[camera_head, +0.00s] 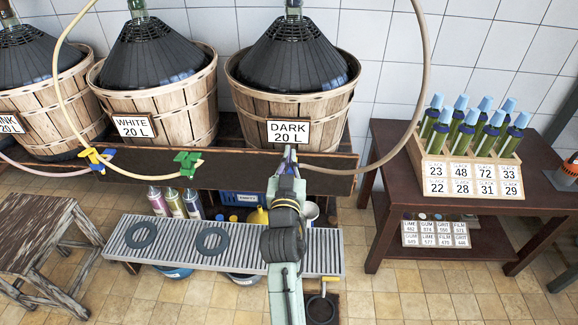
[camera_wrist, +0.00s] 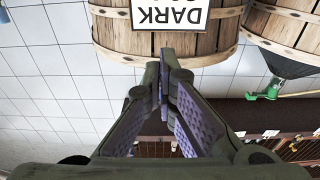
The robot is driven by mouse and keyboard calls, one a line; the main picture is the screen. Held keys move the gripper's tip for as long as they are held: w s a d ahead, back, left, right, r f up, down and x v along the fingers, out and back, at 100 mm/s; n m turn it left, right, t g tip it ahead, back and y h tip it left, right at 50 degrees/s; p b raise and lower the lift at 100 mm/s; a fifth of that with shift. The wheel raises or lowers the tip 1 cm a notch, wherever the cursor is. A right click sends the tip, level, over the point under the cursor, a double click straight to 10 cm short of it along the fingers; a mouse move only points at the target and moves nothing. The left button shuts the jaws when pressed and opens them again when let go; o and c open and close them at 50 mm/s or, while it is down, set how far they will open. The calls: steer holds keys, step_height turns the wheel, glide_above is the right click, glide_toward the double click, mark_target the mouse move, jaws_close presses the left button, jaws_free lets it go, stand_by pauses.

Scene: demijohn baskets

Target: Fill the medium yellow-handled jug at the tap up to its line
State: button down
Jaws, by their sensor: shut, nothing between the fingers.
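My gripper (camera_head: 288,152) is shut with nothing between its fingers, just below the DARK 20 L label (camera_head: 288,132). In the wrist view the closed fingertips (camera_wrist: 163,58) point at that barrel's lower edge. A tap at this barrel does not show clearly; my arm covers the spot. A green tap (camera_head: 187,162) hangs below the WHITE barrel and also shows in the wrist view (camera_wrist: 268,91). A yellow and blue tap (camera_head: 95,158) is further left. Yellow parts (camera_head: 258,216) show beside my arm, behind the grate; I cannot tell whether they belong to the medium jug.
A slatted metal grate (camera_head: 180,245) with two dark rings (camera_head: 213,241) lies below the barrels. A hose (camera_head: 419,90) loops down right of the DARK basket (camera_head: 245,85). A side table (camera_head: 395,160) at right holds a bottle crate (camera_head: 465,180). A wooden stool (camera_head: 40,230) stands at left.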

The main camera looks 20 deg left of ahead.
steer(key=x, duration=0.2)
steer(key=p+x, duration=0.1)
steer(key=x, duration=0.1)
steer(key=shift+r, duration=0.25)
steer(key=shift+s+d+f, duration=0.1)
steer(key=shift+s+f, duration=0.1)
steer(key=shift+f, duration=0.5)
steer(key=shift+s+d+f, duration=0.1)
steer(key=shift+s+f, duration=0.1)
steer(key=shift+f, duration=0.55)
steer(key=shift+s+f, duration=0.15)
steer(key=shift+f, duration=0.55)
steer(key=shift+f, duration=0.15)
steer(key=b, duration=0.4)
steer(key=f+t+b, duration=0.1)
steer(key=b, duration=0.3)
steer(key=shift+s+d+f+t+b, duration=0.1)
steer(key=shift+s+f+t+b, duration=0.2)
steer(key=shift+s, duration=0.1)
stand_by(0.6)
